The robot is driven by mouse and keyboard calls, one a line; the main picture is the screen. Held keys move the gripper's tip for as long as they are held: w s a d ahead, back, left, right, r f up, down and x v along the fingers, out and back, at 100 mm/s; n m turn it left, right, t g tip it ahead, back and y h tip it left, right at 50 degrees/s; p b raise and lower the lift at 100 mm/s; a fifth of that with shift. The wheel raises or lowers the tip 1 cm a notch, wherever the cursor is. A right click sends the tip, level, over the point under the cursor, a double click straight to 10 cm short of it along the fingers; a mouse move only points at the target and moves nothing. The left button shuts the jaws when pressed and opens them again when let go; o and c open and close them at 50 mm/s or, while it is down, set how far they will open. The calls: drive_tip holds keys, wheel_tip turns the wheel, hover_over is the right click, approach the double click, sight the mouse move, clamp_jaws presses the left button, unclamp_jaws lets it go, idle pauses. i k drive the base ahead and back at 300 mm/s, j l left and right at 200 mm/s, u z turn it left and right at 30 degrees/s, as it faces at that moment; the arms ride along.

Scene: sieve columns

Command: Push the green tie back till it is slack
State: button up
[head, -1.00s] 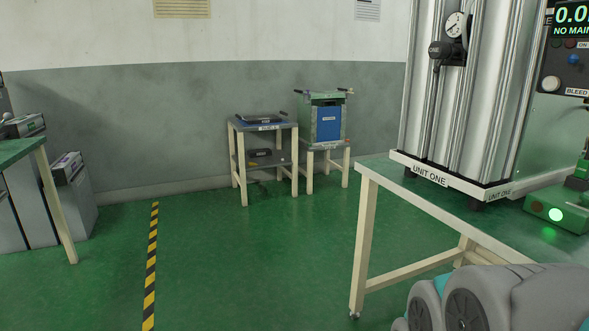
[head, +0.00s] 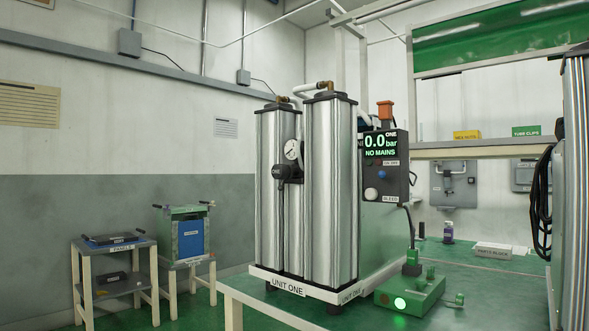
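Unit one (head: 331,190), with two tall silver columns on a white base, stands on a green-topped bench. A green block (head: 425,291) with a lit green lamp sits at the unit's front right corner. It has an upright green part (head: 412,262) and a small green side handle (head: 458,300). I cannot tell which green part is the tie, or whether it is tight or slack. My gripper is not in view.
A small table (head: 113,246) and a stand with a green and blue box (head: 189,237) are by the left wall. A parts block box (head: 493,249) and a purple bottle (head: 448,232) stand farther back on the bench. A column with dark cables (head: 575,190) is at the right edge.

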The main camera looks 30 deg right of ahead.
sight(459, 301)
drive_tip(key=z, duration=1.4)
